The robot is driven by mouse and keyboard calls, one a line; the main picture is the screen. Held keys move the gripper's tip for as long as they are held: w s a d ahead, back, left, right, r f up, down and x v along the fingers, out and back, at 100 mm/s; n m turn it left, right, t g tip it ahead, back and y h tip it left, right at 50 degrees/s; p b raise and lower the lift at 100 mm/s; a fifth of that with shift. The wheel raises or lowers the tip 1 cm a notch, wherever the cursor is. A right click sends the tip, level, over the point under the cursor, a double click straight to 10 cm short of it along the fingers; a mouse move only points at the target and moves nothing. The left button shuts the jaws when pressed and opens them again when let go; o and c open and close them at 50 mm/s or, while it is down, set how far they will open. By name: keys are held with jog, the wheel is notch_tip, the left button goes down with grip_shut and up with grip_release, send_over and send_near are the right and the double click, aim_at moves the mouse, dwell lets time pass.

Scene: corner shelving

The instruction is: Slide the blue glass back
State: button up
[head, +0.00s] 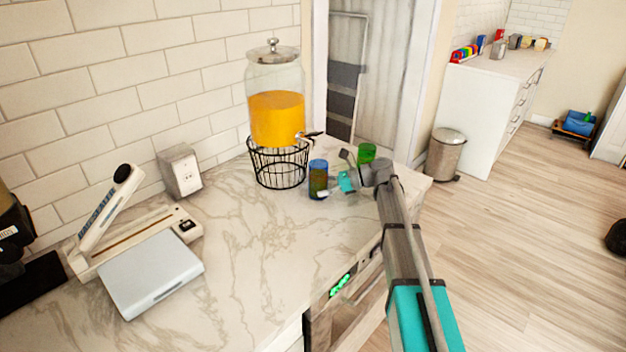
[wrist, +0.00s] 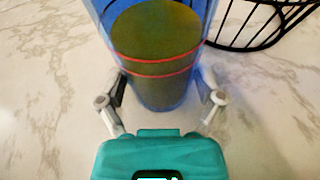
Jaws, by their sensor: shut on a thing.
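The blue glass (head: 318,180) stands upright on the marble counter, in front of the wire stand of the drink dispenser. It has an olive-toned content or far side with red lines showing through, seen close up in the wrist view (wrist: 155,60). My gripper (head: 328,192) reaches it from the right in the head view. In the wrist view the two fingers (wrist: 160,100) are on either side of the glass's lower part, closed on it. The fingertips are partly hidden by the glass. A green glass (head: 366,153) stands behind my wrist, partly covered by it.
The dispenser (head: 277,118) with orange drink sits on a black wire stand (head: 279,165), just left of the blue glass; the stand also shows in the wrist view (wrist: 262,25). A vacuum sealer (head: 135,240) and a scale (head: 150,275) lie at left. The counter's middle is clear.

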aim_at(291, 234)
jog(key=shift+s+d, duration=1.65)
jog(key=shift+d, duration=0.3)
jog(key=shift+s+a, duration=0.1)
jog(key=shift+s+a, duration=1.95)
jog(key=shift+s, duration=0.3)
jog(key=shift+s+a, duration=1.9)
jog(key=shift+s, duration=0.4)
jog(key=shift+s+a, duration=1.95)
jog(key=shift+s, duration=0.3)
jog(key=o, duration=0.6)
